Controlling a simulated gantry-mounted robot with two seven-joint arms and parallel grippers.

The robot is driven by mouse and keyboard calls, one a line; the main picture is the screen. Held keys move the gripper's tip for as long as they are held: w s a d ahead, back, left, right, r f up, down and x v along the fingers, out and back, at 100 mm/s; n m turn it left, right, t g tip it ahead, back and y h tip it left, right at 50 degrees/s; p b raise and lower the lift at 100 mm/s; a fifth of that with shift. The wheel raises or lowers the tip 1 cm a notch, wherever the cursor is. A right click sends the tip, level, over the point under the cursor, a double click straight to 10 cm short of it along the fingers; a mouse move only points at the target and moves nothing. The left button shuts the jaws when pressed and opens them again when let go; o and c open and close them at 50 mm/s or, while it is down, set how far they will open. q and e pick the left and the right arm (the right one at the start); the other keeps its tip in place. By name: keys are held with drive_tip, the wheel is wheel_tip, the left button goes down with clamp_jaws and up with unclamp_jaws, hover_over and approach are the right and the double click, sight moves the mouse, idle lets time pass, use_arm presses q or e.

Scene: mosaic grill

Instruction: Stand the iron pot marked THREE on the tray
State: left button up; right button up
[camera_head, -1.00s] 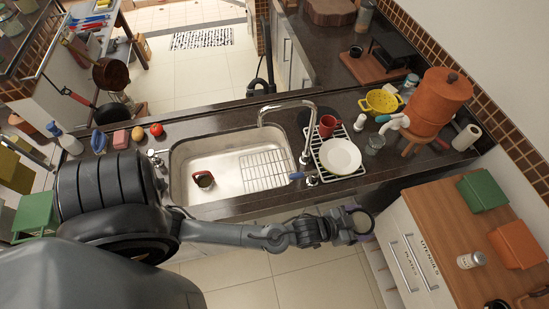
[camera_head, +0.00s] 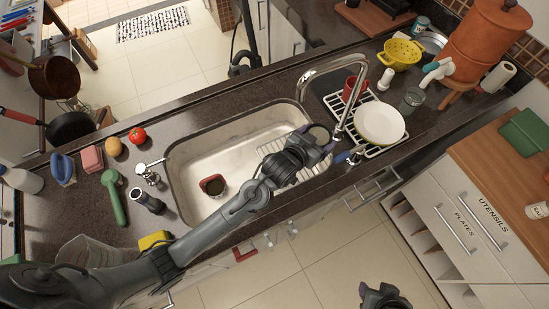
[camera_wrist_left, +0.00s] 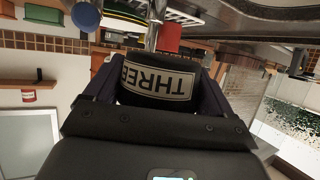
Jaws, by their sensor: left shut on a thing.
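My left gripper (camera_head: 322,142) is over the right end of the sink, beside the faucet. It is shut on the small dark iron pot (camera_head: 318,132). In the left wrist view the pot (camera_wrist_left: 157,84) sits between the fingers, and its white THREE label appears upside down. A brown wooden board (camera_head: 366,18), which may be the tray, lies on the back counter at the top edge, partly cut off. A dark part, apparently my right gripper (camera_head: 384,297), shows at the bottom edge; its fingers are unclear.
The faucet (camera_head: 340,100) arches close to the left gripper. Right of it stand a dish rack with a white plate (camera_head: 380,123), a red mug (camera_head: 354,88), a glass (camera_head: 411,99) and a yellow colander (camera_head: 400,53). A dark red cup (camera_head: 212,185) is in the sink.

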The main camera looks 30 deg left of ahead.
use_arm(q)
drive_tip(key=shift+w+d, duration=0.35)
drive_tip(key=shift+w+f+b, duration=0.1)
drive_tip(key=shift+b, duration=0.25)
drive_tip(key=s+a+f, duration=0.1)
drive_tip(key=a+f, duration=0.1)
drive_tip(key=a, duration=0.1)
drive_tip(key=s+a+f, duration=0.1)
drive_tip(key=a+f, duration=0.1)
drive_tip(key=a, duration=0.2)
drive_tip(key=s+a+f, duration=0.1)
drive_tip(key=a+f, duration=0.1)
drive_tip(key=a, duration=0.2)
drive_tip(key=shift+s+a+f, duration=0.1)
drive_tip(key=shift+s+f, duration=0.2)
drive_tip(key=shift+s, duration=0.05)
drive_tip(key=shift+f, duration=2)
drive_tip(key=shift+f, duration=0.2)
drive_tip(key=o, duration=1.1)
drive_tip(key=shift+c, duration=0.2)
